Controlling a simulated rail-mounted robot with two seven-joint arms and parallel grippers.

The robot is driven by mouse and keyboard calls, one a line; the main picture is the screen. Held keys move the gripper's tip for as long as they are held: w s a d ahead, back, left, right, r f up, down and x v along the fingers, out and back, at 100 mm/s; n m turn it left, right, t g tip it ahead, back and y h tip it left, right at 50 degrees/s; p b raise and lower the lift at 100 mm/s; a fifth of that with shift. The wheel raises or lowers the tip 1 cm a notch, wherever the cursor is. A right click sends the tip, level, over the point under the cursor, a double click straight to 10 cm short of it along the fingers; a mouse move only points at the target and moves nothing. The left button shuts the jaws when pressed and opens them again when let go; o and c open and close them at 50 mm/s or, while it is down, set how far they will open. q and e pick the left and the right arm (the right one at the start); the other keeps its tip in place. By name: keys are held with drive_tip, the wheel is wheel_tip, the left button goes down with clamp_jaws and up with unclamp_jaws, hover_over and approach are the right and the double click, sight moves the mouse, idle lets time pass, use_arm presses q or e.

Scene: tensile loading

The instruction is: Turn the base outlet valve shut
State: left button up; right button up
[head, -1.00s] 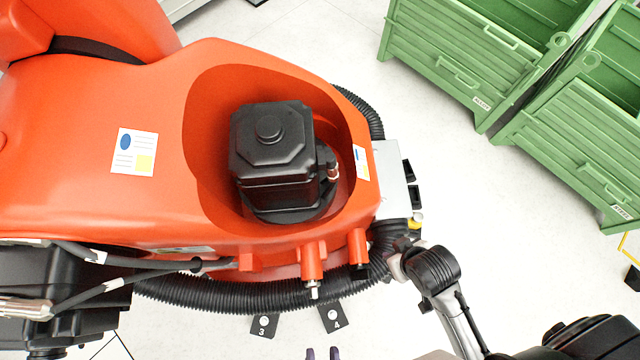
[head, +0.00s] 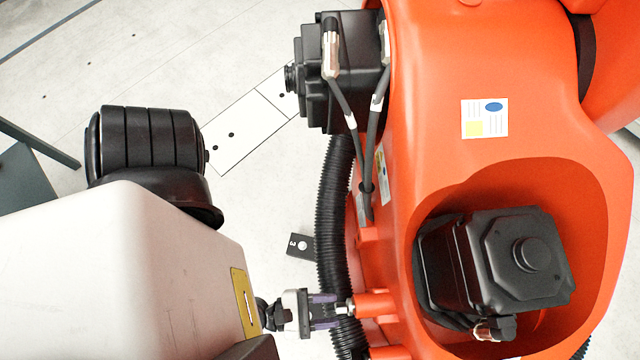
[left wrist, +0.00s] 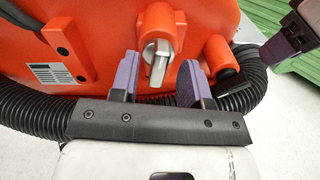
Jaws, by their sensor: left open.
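The valve is a silver handle on an orange stub on the side of the orange robot base (head: 420,70). In the left wrist view the handle (left wrist: 157,58) stands roughly upright in the picture. My left gripper (head: 325,310) reaches the valve from the left in the head view. In the left wrist view its two purple-padded fingers (left wrist: 158,80) are open, one on each side of the handle, with visible gaps. Part of what looks like my right gripper (left wrist: 292,32) shows at the upper right there; its jaw opening cannot be made out.
A second orange stub (left wrist: 217,50) sits close right of the valve in the left wrist view. A black corrugated hose (head: 332,210) runs beside the base, close to my left gripper. A black motor (head: 520,260) sits in the base's recess. Green crates (left wrist: 270,75) stand behind.

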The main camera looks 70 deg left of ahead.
use_arm(q)
drive_tip(key=shift+x, duration=0.95)
clamp_jaws()
